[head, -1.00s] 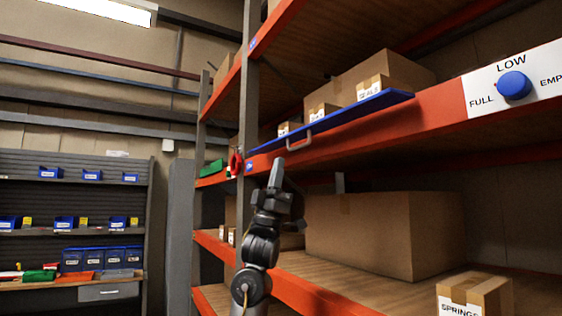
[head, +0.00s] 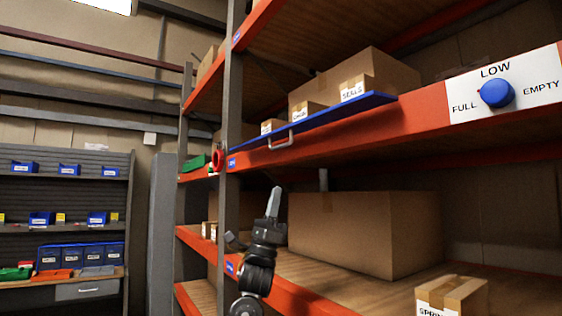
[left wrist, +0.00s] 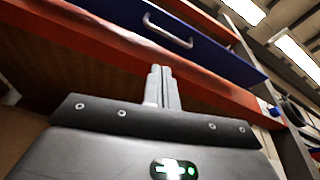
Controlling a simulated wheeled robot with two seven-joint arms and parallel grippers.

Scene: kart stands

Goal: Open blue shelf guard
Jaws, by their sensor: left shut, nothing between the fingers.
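The blue shelf guard (head: 335,119) runs along the front of the orange-edged middle shelf. It appears tipped outward, close to level, so I see it as a thin slab with the boxes behind it in plain sight. Its grey handle (head: 281,142) hangs at its front edge. The guard's face (left wrist: 215,55) and handle (left wrist: 167,30) also show in the left wrist view, above my fingers. My left gripper (head: 273,202) is shut and empty, pointing up below the handle and apart from it. My right gripper is in neither view.
Small labelled boxes (head: 357,88) stand on the middle shelf behind the guard. A large carton (head: 345,235) and a smaller box (head: 452,296) stand on the shelf below. A blue knob (head: 497,93) sits on a white panel at right. A grey upright (head: 232,120) stands at left.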

